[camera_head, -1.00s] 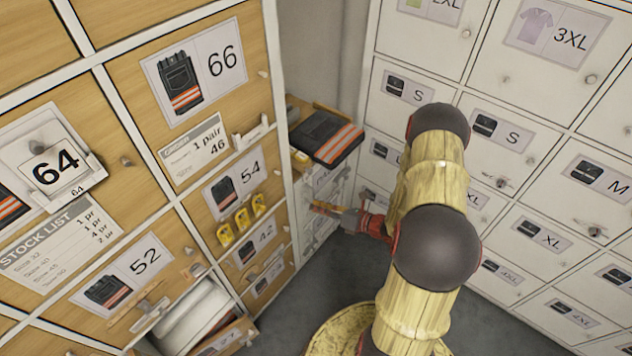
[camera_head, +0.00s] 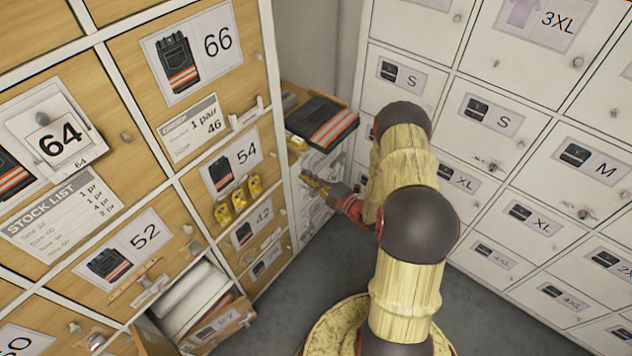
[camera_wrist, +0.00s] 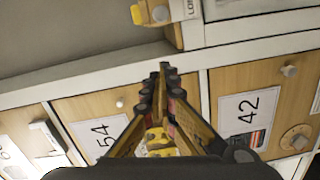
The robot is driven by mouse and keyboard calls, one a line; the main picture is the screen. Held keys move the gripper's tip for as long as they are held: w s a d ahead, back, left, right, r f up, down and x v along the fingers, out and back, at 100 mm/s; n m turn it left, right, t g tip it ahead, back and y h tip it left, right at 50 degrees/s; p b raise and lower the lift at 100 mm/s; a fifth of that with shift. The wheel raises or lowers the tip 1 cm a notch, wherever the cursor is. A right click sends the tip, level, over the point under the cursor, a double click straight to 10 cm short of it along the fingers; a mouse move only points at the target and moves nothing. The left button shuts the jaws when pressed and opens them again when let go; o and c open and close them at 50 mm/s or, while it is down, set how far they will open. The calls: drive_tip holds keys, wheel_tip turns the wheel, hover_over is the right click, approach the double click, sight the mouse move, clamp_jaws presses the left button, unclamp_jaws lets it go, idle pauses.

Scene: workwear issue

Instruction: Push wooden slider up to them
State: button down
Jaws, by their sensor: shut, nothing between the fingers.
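My gripper (camera_head: 306,177) is shut and empty. In the head view it is at the side of the low cabinet, below its top. In the wrist view its fingertips (camera_wrist: 165,70) point at the white cabinet edge. A small wooden piece with a yellow knob (camera_wrist: 159,13) is at the top of the wrist view, apart from the fingers; I cannot tell if it is the slider.
Folded dark trousers with orange stripes (camera_head: 322,122) lie on top of the low cabinet. Wooden locker doors stand left, white lockers (camera_head: 492,115) right. An open compartment with a box (camera_head: 220,322) sticks out at lower left. Grey floor (camera_head: 305,275) is free between.

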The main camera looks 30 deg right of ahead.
sight(303, 150)
drive_tip(key=w+d+b, duration=0.2)
drive_tip(key=w, duration=0.4)
drive_tip(key=shift+d+f, duration=0.2)
drive_tip(key=shift+f, duration=0.2)
drive_tip(key=d, duration=0.1)
drive_tip(key=w+d, duration=0.1)
drive_tip(key=d, duration=0.2)
drive_tip(key=shift+w+d, duration=0.15)
drive_tip(key=shift+w, duration=0.15)
